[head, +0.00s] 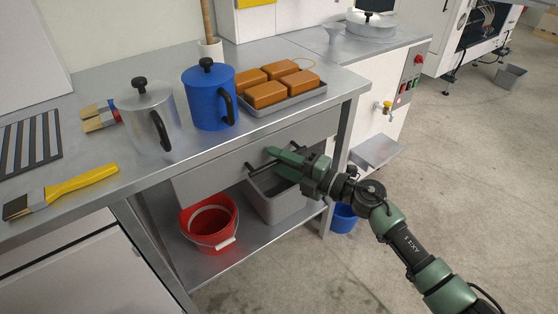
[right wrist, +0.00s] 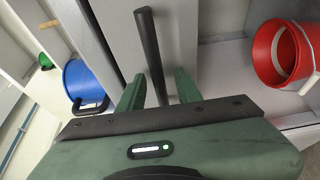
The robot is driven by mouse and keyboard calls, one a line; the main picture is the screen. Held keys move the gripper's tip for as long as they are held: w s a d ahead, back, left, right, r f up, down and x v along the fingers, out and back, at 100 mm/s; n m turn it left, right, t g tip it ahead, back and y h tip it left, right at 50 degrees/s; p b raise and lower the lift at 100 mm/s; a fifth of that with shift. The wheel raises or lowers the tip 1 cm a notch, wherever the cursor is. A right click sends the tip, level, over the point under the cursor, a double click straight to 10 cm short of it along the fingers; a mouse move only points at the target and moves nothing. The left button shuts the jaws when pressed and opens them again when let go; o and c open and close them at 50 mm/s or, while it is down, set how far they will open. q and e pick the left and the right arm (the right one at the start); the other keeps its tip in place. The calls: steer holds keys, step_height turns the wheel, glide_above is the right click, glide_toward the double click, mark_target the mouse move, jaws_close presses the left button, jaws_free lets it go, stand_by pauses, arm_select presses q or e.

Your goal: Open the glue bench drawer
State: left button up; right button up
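The glue bench (head: 335,92) has a grey drawer (head: 212,165) under its top, and the drawer looks shut. The drawer's black bar handle (head: 262,167) runs along its front; it also shows in the right wrist view (right wrist: 150,50). My right gripper (head: 277,158) is at the handle, its green fingers pointing at the drawer front. In the right wrist view the right gripper (right wrist: 158,92) is open, with the bar between its fingers and a gap on both sides. My left gripper is not in view.
A blue pot (head: 207,98), a metal pot (head: 148,118), a tray (head: 287,104) with orange blocks and a yellow-handled brush (head: 80,182) stand or lie on top. A red bucket (head: 208,222) and grey bin (head: 275,200) sit on the lower shelf. The floor in front is clear.

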jaws_close()
stand_by(1.4)
